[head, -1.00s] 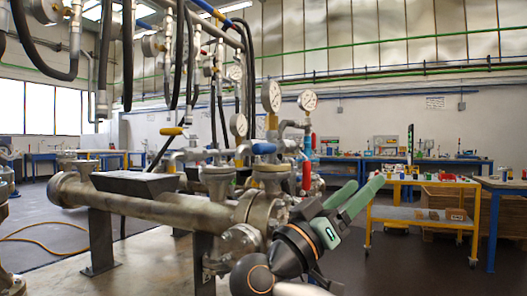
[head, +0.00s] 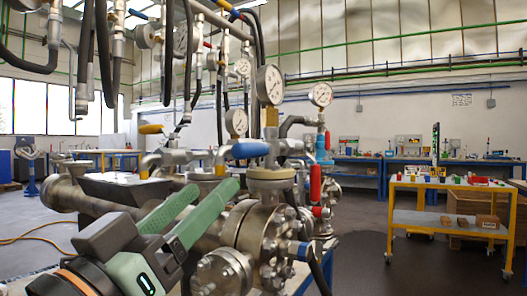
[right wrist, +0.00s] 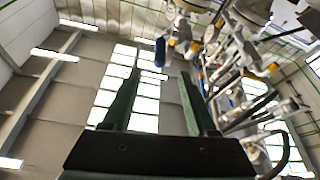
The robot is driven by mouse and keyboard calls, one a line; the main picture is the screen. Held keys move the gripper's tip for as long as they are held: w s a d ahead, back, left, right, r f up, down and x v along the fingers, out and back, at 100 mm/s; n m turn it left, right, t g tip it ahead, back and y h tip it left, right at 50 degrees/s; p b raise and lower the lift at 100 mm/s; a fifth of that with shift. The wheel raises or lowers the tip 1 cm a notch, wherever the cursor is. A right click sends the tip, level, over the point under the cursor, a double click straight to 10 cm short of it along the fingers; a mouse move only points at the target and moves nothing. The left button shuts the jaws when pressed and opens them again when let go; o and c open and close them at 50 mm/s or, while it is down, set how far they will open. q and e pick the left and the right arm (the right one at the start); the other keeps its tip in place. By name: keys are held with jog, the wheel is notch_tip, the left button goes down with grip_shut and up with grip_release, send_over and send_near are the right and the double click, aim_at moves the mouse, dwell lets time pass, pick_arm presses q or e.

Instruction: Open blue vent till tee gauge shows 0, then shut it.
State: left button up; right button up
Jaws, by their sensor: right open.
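The blue vent handle (head: 250,150) lies roughly level on a valve above the large flanged vessel (head: 235,225). It also shows in the right wrist view (right wrist: 160,52), between and beyond the fingertips. A round white gauge (head: 270,85) stands on a brass fitting just behind the handle; its needle is too small to read surely. My right gripper (head: 214,187) has green fingers, apart and empty, below and left of the blue handle in the head view, not touching it. My left gripper is not in view.
A red handle (head: 315,183) hangs right of the vent, with another gauge (head: 320,94) above it. A yellow-orange handle (head: 151,129) is to the left. Black hoses (head: 101,55) hang at upper left. A yellow cart (head: 450,185) stands on open floor at right.

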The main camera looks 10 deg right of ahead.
aim_at(250, 152)
jog(key=b+x, duration=0.2)
jog(key=x, duration=0.9)
jog(key=shift+b, duration=0.35)
jog(key=shift+x, duration=0.8)
jog(key=shift+c, duration=0.2)
grip_shut()
